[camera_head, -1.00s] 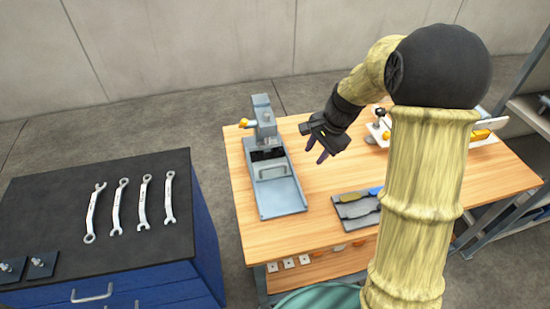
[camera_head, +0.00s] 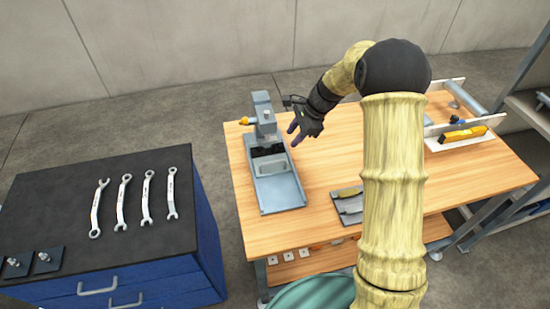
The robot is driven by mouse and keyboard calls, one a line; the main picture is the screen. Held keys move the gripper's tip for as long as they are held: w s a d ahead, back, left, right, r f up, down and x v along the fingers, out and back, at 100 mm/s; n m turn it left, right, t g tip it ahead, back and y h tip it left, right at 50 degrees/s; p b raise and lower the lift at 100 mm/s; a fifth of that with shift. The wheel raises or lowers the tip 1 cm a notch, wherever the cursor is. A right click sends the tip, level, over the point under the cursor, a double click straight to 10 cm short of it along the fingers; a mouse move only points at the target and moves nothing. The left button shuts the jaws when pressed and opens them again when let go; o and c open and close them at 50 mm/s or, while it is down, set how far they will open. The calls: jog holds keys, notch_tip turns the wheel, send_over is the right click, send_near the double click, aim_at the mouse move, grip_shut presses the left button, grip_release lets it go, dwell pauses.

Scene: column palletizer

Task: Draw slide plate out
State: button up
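The slide plate (camera_head: 269,167) is a light grey block-like plate with a handle. It sits on the grey tray-like base (camera_head: 282,193) of a small press fixture (camera_head: 264,118) on the wooden table. My gripper (camera_head: 293,136) is just right of the fixture's column, above the table and apart from the plate's handle. Its dark fingers point down and left. They appear spread with nothing between them, though they are small in the view.
An orange knob (camera_head: 245,121) sticks out left of the fixture. A white tray (camera_head: 462,140) stands at right. The black-topped blue cabinet (camera_head: 60,215) holds several wrenches (camera_head: 146,196).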

aim_at(275, 163)
jog(key=p+x, duration=0.3)
jog(key=x, duration=1.1)
jog(key=shift+f, duration=0.25)
grip_shut()
